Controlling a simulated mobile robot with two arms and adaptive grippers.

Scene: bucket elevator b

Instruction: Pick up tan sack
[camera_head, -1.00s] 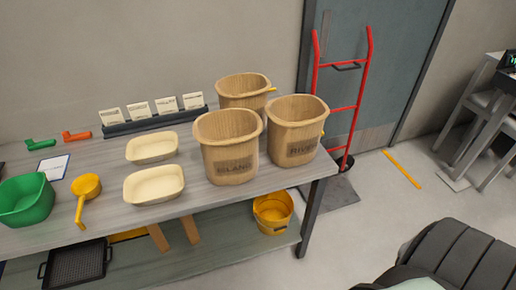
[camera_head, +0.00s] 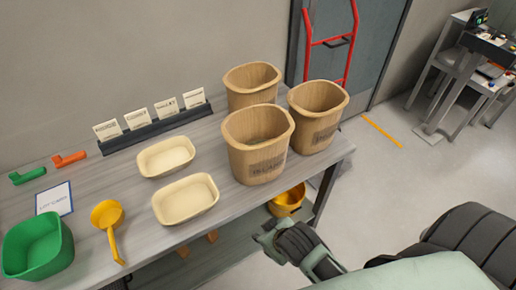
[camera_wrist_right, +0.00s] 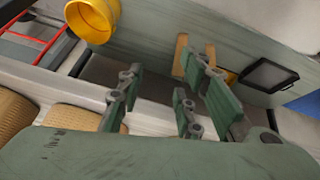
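I cannot make out a whole tan sack in any view. Two narrow tan pieces show at the lower shelf in the head view, a left one (camera_head: 183,253) and a right one (camera_head: 211,236); tan pieces (camera_wrist_right: 181,55) also show in the right wrist view, beyond the fingers. I cannot tell whether they belong to a sack. My right gripper (camera_head: 266,238) is beside the table's front edge, near the yellow bucket (camera_head: 287,200). In the right wrist view my right gripper (camera_wrist_right: 160,100) has its fingers spread with nothing between them. My left gripper is not in view.
Three tan buckets, including a labelled front one (camera_head: 258,160), stand on the grey table (camera_head: 150,225). Two cream trays, a yellow scoop (camera_head: 107,220) and a green tub (camera_head: 38,245) are to their left. A red hand truck (camera_head: 330,40) stands behind.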

